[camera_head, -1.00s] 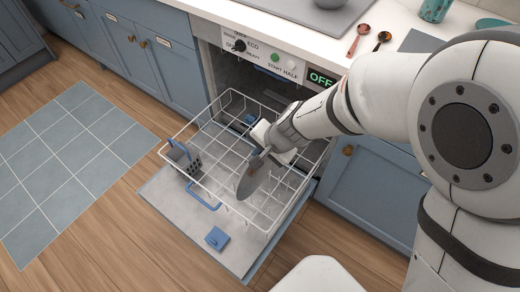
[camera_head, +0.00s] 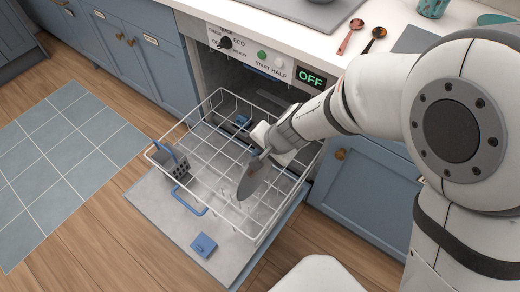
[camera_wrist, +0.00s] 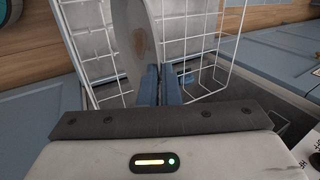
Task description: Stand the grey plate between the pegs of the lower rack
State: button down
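The grey plate (camera_head: 252,181) is held on edge, nearly upright, over the right part of the lower rack (camera_head: 187,118). My gripper (camera_head: 262,155) is shut on the plate's rim. In the wrist view the plate (camera_wrist: 135,40) rises from between the fingers (camera_wrist: 160,88), with a brownish mark on its face. The rack is a white wire basket pulled out over the open dishwasher door. Thin white pegs (camera_head: 228,193) show beside and below the plate. I cannot tell whether the plate's lower edge touches the pegs or hangs just above them.
A grey cutlery basket (camera_head: 177,165) with a blue handle sits at the rack's left. The open door (camera_head: 150,195) bears a blue block (camera_head: 204,245). The counter (camera_head: 300,45) holds two spoons (camera_head: 350,35) above the panel reading OFF (camera_head: 311,78). Floor at left is clear.

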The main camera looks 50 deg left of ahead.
aim_at(255, 176)
jog(key=shift+f+b, duration=5.55)
jog(key=shift+f, duration=0.15)
jog(key=c, duration=1.6)
grip_release()
jog(key=shift+o, duration=0.2)
notch_tip(255, 176, up, 10)
jog(key=p, duration=0.8)
jog(key=shift+p, duration=0.3)
